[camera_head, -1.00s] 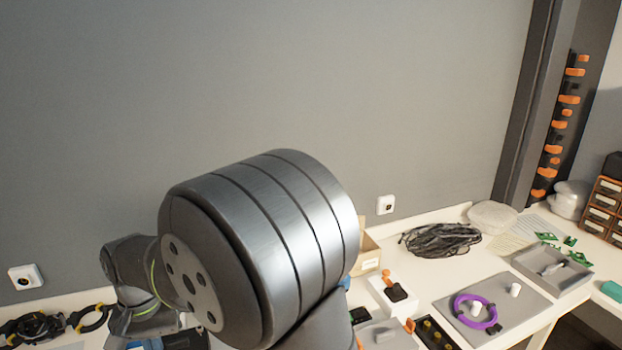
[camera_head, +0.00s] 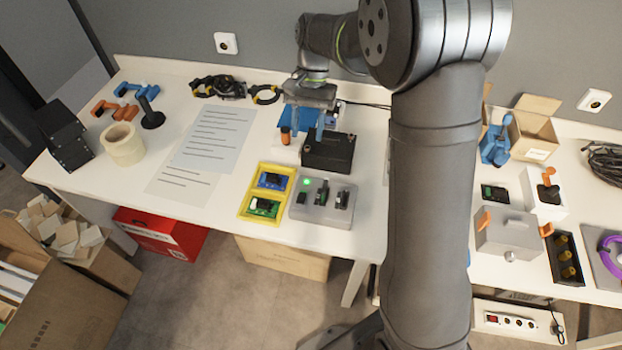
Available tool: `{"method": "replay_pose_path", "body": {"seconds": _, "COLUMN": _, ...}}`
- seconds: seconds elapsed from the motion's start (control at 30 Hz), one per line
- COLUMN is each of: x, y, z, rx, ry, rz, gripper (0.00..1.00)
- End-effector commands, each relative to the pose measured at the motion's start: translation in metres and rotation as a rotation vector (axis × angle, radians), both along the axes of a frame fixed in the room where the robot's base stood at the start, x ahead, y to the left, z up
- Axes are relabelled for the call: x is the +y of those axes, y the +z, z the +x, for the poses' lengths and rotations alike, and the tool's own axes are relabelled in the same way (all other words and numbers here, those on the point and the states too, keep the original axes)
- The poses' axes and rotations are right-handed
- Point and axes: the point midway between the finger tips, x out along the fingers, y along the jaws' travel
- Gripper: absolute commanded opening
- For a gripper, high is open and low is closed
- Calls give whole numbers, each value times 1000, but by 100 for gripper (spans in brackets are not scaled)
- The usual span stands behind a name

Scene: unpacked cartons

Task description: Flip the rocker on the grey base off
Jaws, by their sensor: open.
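The grey base (camera_head: 322,218) lies near the front edge of the table, left of my large arm link. It carries a lit green lamp (camera_head: 305,182) at its left and several small dark controls (camera_head: 322,194). They are too small to tell which is the rocker or how it is tilted. My gripper (camera_head: 307,135) is open, pointing down behind the base and apart from it. Its fingers overlap a blue item in the picture, so the space between them is hard to read.
A black box (camera_head: 328,153) stands between my gripper and the base. A yellow tray (camera_head: 246,208) with two small boards sits left of the base. An orange-and-white item (camera_head: 287,147) is close to my gripper. Papers (camera_head: 212,138) and a tape roll (camera_head: 123,145) lie further left.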

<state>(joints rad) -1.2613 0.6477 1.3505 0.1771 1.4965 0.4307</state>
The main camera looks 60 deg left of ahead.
Motion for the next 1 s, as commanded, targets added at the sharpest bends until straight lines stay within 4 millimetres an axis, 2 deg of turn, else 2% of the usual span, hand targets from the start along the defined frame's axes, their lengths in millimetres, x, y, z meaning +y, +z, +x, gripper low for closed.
{"method": "replay_pose_path", "body": {"seconds": 0.17, "x": -7, "y": -20, "z": -6, "rx": 2, "ry": 1, "rz": -5, "gripper": 42}}
{"method": "replay_pose_path", "body": {"seconds": 0.7, "x": -38, "y": -126, "z": -38, "rx": 2, "ry": 1, "rz": -4, "gripper": 42}}
{"method": "replay_pose_path", "body": {"seconds": 0.83, "x": -43, "y": -144, "z": -42, "rx": 1, "ry": 1, "rz": -3, "gripper": 42}}
{"method": "replay_pose_path", "body": {"seconds": 1.0, "x": -46, "y": -156, "z": -46, "rx": 0, "ry": 0, "rz": -1, "gripper": 42}}
